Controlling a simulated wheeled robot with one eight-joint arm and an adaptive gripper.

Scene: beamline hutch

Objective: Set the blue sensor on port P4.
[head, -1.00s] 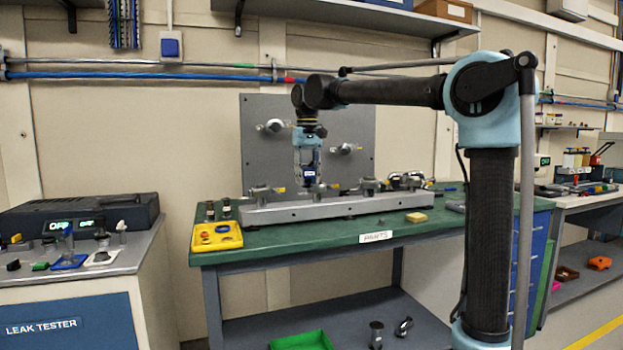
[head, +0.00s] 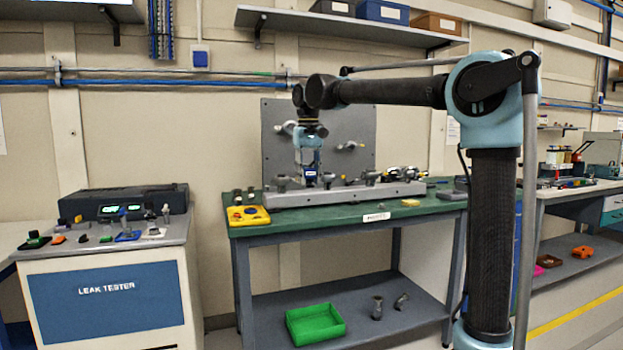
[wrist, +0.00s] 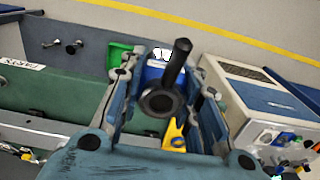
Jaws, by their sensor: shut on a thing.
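My gripper (head: 309,168) is shut on the blue sensor (head: 310,174), which has a pale label, and hangs in front of the grey panel, over the left part of the grey manifold bar (head: 400,189). In the wrist view my gripper's fingers (wrist: 160,85) flank the sensor's blue body with a white face (wrist: 156,72), a black ring and a dark stem. Several ports stand along the bar, and a few more fittings are on the upright panel (head: 340,125). No port label is readable, so I cannot tell which is P4. Clearance below the sensor is unclear.
The green bench top (head: 345,211) carries a yellow tray (head: 262,221) at its left and a small yellow block (head: 410,203). A green bin (head: 315,325) sits on the shelf below. The leak tester (head: 110,285) stands left, with small parts on top.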

